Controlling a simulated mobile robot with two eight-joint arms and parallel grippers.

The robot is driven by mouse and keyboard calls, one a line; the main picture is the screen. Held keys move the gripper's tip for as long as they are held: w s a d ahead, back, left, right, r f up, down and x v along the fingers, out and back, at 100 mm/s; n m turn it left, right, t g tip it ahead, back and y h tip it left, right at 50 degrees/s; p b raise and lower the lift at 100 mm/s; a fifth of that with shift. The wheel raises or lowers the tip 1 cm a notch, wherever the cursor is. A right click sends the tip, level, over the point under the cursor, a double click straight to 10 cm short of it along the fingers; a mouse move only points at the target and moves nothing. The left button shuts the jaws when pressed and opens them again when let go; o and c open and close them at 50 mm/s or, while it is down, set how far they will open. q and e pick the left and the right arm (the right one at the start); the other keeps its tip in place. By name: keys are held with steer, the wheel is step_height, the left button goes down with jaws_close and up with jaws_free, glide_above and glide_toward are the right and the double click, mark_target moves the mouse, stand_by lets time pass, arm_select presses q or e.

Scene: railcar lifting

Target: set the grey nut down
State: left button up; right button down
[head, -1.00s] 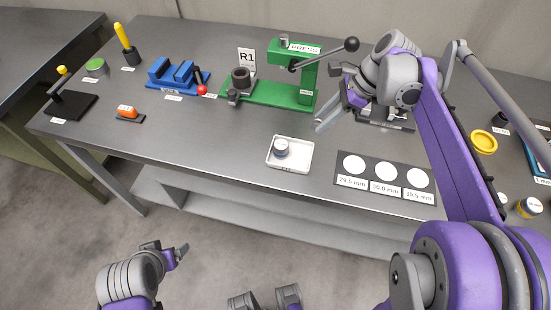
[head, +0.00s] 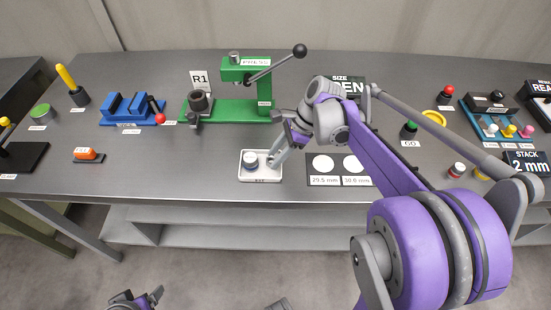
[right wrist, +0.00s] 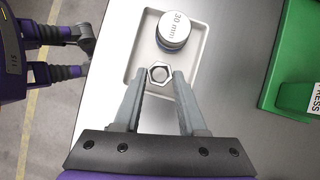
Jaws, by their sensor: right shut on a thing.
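The grey hex nut (right wrist: 160,73) is between the fingertips of my right gripper (right wrist: 160,77) in the right wrist view. That gripper is shut on it, over the near part of the white tray (right wrist: 196,50). I cannot tell whether the nut touches the tray floor. A round silver-topped piece marked 30 mm (right wrist: 174,28) stands in the tray, just beyond the nut. In the head view my right gripper (head: 274,160) is at the right side of the tray (head: 262,179). My left gripper (head: 154,296) is low at the bottom edge, away from the table; its jaw opening is unclear.
The green press (head: 232,110) stands behind the tray, with a blue vise (head: 130,108) to its left. A dark size board with white discs (head: 323,164) lies right of the tray, partly hidden by my right arm.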

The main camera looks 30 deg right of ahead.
steer(key=shift+f, duration=0.85)
steer(key=shift+f, duration=0.2)
steer(key=shift+c, duration=2.3)
jaws_free()
steer(key=shift+r, duration=0.15)
